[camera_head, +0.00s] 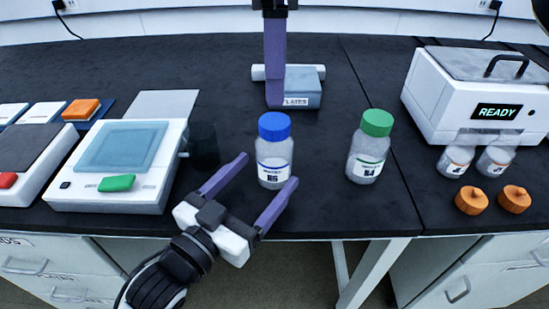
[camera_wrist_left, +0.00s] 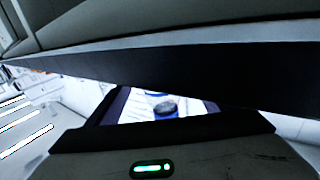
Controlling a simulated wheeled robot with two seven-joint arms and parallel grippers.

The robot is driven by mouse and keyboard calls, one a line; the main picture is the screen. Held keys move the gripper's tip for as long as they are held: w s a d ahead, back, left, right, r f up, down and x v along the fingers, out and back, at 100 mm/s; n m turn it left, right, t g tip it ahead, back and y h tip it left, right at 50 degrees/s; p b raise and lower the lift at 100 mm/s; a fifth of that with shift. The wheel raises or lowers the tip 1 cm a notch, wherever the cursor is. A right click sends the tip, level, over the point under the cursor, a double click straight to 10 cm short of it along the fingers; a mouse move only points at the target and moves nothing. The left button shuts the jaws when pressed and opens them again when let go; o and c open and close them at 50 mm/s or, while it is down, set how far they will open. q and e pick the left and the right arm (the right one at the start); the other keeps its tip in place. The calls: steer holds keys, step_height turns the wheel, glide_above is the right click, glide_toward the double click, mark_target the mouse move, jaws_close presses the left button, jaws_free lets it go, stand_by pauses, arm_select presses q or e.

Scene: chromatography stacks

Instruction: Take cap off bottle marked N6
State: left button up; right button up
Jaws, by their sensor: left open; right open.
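The bottle (camera_head: 274,172) with a blue cap (camera_head: 274,126) stands upright on the black bench, its small label seeming to read N6. The cap is on it. My left gripper (camera_head: 267,172) is open, coming from the lower left, with one purple finger to the left of the bottle and the other at its lower right. Whether they touch it I cannot tell. In the left wrist view a small dark blue round shape (camera_wrist_left: 165,108) shows through a gap, perhaps the cap. My right gripper (camera_head: 275,98) is open above the labels box (camera_head: 305,93) at the back; its fingers overlap in view.
A green-capped bottle (camera_head: 369,150) stands to the right. Further right are a white READY machine (camera_head: 440,110), two small bottles and two orange knobs (camera_head: 472,201). A balance-like device (camera_head: 120,165) stands at left. The bench front edge lies close below the bottle.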

mark_target(274, 163)
arm_select(q)
steer(key=shift+x, duration=2.3)
